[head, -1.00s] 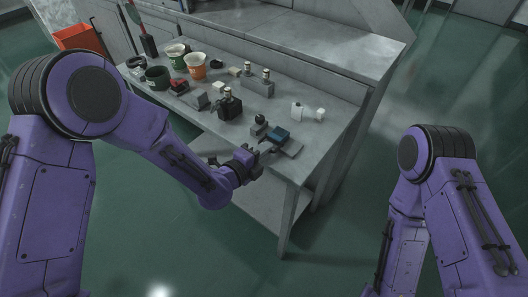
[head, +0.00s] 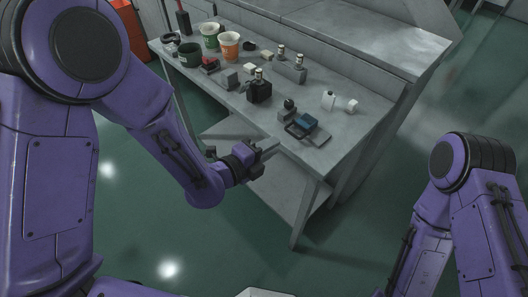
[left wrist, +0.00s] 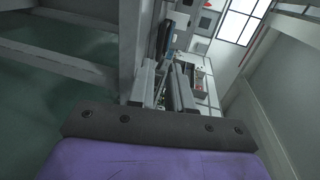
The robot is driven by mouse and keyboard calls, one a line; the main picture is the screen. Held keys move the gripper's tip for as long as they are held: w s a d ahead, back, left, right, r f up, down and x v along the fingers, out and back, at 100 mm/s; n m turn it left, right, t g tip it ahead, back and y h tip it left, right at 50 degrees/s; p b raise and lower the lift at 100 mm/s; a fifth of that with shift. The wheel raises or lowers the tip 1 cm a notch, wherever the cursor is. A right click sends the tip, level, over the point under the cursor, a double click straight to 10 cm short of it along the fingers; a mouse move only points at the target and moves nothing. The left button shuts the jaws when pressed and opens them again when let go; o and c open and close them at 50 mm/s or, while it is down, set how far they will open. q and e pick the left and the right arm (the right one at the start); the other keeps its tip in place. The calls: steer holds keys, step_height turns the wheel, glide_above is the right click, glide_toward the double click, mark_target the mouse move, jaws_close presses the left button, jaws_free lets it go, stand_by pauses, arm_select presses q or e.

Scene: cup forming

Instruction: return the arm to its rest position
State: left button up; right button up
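My left arm (head: 180,155) comes in from the left, bent at the elbow. Its gripper (head: 268,150) is just off the front edge of the grey table (head: 345,130), apart from the things on it. In the left wrist view the two fingers (left wrist: 162,88) stand apart with a narrow gap and nothing held between them. My right arm (head: 470,200) is folded at the right side of the head view. Its gripper is out of the picture.
Green (head: 210,35) and orange-marked cups (head: 229,45) stand farther back. The green floor (head: 200,245) in front is clear.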

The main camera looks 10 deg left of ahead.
arm_select(q)
steer(key=v, duration=0.2)
steer(key=shift+s+a, duration=0.2)
steer(key=s+a+f+n+g+y, duration=0.2)
steer(key=a+f+n+y, duration=0.7)
steer(key=n, duration=1.4)
steer(key=s+a+f+n+g+y, duration=0.1)
steer(key=s+a+f+n+g, duration=0.1)
steer(key=s+f, duration=0.4)
steer(key=s+a+f+n+g+y, duration=0.1)
steer(key=s+a+f+n+g, duration=0.2)
steer(key=s+a+f, duration=0.3)
steer(key=s+a+f+n+g+y, duration=0.1)
steer(key=s+a+f+n, duration=0.3)
steer(key=s, duration=0.6)
step_height(320, 180, down, 3)
steer(key=shift+s+a+r+g, duration=0.15)
steer(key=shift+a+g, duration=0.3)
steer(key=shift+g, duration=0.25)
